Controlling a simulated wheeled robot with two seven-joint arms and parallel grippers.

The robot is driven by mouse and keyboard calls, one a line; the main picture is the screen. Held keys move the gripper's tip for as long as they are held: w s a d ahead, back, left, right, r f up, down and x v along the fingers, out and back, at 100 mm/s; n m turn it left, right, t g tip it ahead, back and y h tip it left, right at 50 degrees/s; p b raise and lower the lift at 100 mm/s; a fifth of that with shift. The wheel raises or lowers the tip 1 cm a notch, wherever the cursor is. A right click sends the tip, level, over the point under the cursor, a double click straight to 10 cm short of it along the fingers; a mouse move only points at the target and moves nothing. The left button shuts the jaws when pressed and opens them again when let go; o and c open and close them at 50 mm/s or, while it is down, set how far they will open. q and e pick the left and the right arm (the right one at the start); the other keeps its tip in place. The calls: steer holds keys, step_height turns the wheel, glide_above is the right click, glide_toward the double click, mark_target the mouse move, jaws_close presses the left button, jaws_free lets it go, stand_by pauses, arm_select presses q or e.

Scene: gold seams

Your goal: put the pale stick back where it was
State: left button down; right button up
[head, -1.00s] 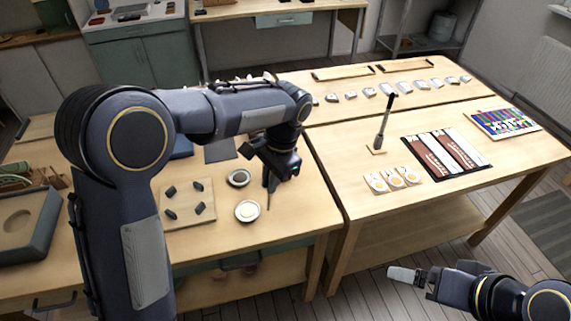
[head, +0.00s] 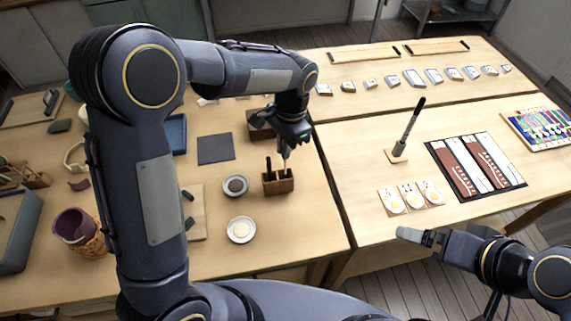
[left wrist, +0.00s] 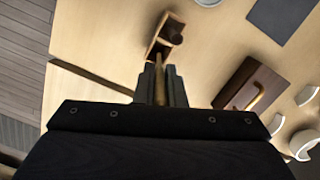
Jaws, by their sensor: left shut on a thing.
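My left gripper (head: 288,142) is shut on the pale stick (head: 285,160), which points down over the small wooden holder (head: 279,187). In the left wrist view, the stick (left wrist: 160,84) lies between the two fingers (left wrist: 160,88), with its far end at the holder (left wrist: 153,47). I cannot tell whether its tip is inside a slot or just above it. A dark stick (head: 268,165) stands upright in the left part of the holder. My right gripper (head: 420,237) is over the floor at the lower right, away from the holder; its finger opening is unclear.
Two small round dishes (head: 236,186) (head: 241,230) stand left of the holder. A dark flat square (head: 215,149) and a brown block (head: 260,124) lie behind it. The right table (head: 350,165) carries a pen on a stand (head: 397,155) and cards.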

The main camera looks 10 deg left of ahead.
arm_select(q)
steer(key=shift+f+p, duration=0.35)
steer(key=shift+f, duration=2.75)
steer(key=shift+f, duration=0.15)
steer(key=c, duration=1.5)
jaws_free()
step_height(320, 180, up, 12)
steer(key=shift+w+d+r+b, duration=0.2)
steer(key=shift+w+d+b, duration=0.2)
steer(key=shift+w+d, duration=0.05)
